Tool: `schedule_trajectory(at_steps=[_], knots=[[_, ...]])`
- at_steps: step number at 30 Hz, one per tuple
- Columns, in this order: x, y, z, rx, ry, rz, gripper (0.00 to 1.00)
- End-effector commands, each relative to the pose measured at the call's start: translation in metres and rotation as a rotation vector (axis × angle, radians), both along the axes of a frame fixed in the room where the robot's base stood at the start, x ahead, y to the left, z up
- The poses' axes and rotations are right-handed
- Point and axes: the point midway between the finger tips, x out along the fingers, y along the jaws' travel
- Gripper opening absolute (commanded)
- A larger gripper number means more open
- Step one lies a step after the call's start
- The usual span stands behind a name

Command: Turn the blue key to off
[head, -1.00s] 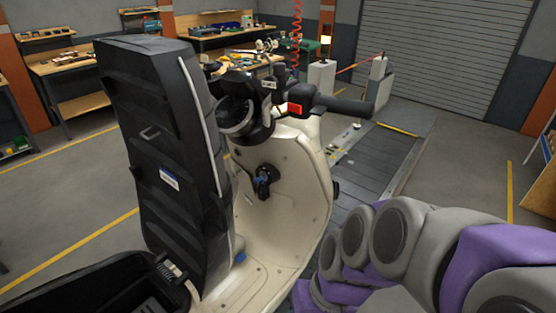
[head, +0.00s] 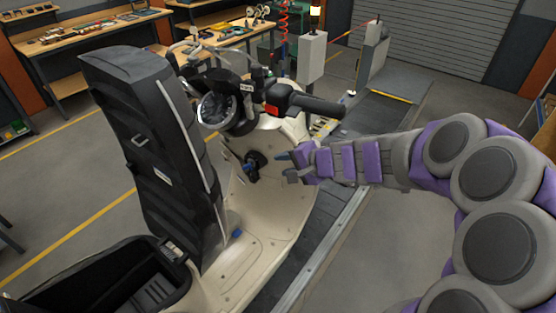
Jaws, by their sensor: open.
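A cream and black scooter stands with its inner front panel (head: 270,205) facing me. A dark key switch (head: 259,159) is set in that panel below the handlebar. The blue key (head: 249,170) shows as a small bluish part at the switch; its exact angle is too small to tell. My gripper (head: 283,166) is open and empty, just right of the switch, and points left toward it. It looks close to the key but apart from it.
The right handlebar grip (head: 316,104) extends above my gripper. The tall black seat (head: 155,145) is raised on the left, above an open storage bin (head: 105,285). Floor on the right is clear.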

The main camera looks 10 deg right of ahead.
Motion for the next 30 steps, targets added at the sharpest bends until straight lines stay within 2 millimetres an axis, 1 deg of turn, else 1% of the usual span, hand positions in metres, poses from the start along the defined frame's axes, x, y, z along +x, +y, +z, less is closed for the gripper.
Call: schedule_trajectory(at_steps=[5,9,21,27,30], knots=[[0.010,0.013,-0.010,0.003,0.000,0.002,0.40],[0.026,0.028,-0.024,0.000,0.000,0.002,0.40],[0.070,0.062,-0.066,0.001,0.001,0.000,0.40],[0.089,0.080,-0.085,0.001,0.002,0.002,0.40],[0.098,0.085,-0.090,0.001,-0.001,0.000,0.40]])
